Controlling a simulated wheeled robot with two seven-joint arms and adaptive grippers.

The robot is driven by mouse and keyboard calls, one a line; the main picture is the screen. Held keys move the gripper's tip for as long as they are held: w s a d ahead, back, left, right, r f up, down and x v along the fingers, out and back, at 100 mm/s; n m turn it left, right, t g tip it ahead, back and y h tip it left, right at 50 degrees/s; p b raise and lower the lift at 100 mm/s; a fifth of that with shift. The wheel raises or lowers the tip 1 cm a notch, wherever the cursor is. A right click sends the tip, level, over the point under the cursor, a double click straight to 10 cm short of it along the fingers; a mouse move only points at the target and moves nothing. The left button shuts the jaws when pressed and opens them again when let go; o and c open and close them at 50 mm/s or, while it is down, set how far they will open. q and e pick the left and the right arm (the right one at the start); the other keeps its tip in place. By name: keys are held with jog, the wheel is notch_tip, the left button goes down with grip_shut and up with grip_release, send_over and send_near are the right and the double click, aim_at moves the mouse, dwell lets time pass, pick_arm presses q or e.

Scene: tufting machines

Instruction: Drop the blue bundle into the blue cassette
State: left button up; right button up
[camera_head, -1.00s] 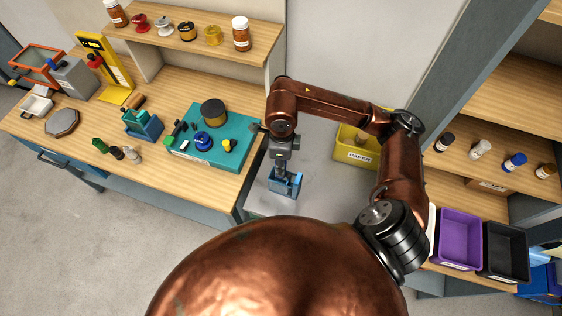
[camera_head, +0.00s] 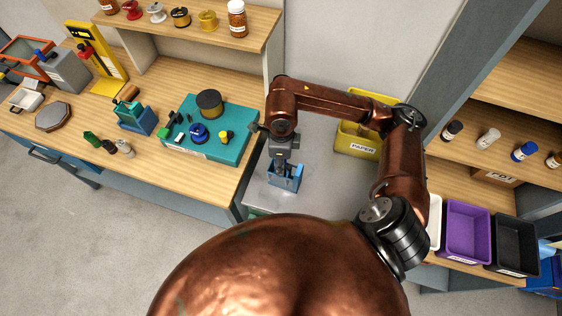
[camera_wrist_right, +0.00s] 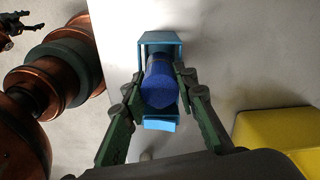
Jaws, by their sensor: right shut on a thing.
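The blue cassette (camera_head: 293,183) is a light-blue open frame on the grey surface, in the middle of the head view. It also shows in the right wrist view (camera_wrist_right: 160,37). My right gripper (camera_head: 282,180) points down at the cassette. In the wrist view its fingers (camera_wrist_right: 161,88) are shut on the dark-blue bundle (camera_wrist_right: 160,82), which lies within the outline of the cassette. How deep the bundle sits is hidden. A dark gripper, apparently my left (camera_wrist_right: 20,22), shows small at the upper left of the wrist view; its finger gap is unclear.
A yellow paper bin (camera_head: 357,145) stands behind and right of the cassette. A wooden bench with a teal board (camera_head: 230,148) is at left. Purple (camera_head: 467,232) and black (camera_head: 515,245) trays are at right. The grey surface around the cassette is mostly clear.

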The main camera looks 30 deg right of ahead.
jog(key=o, duration=1.2)
jog(key=shift+o, duration=1.4)
jog(key=shift+r, duration=0.15)
jog(key=shift+r+p, duration=2.1)
jog(key=shift+r, duration=1.8)
jog(key=shift+f, duration=0.1)
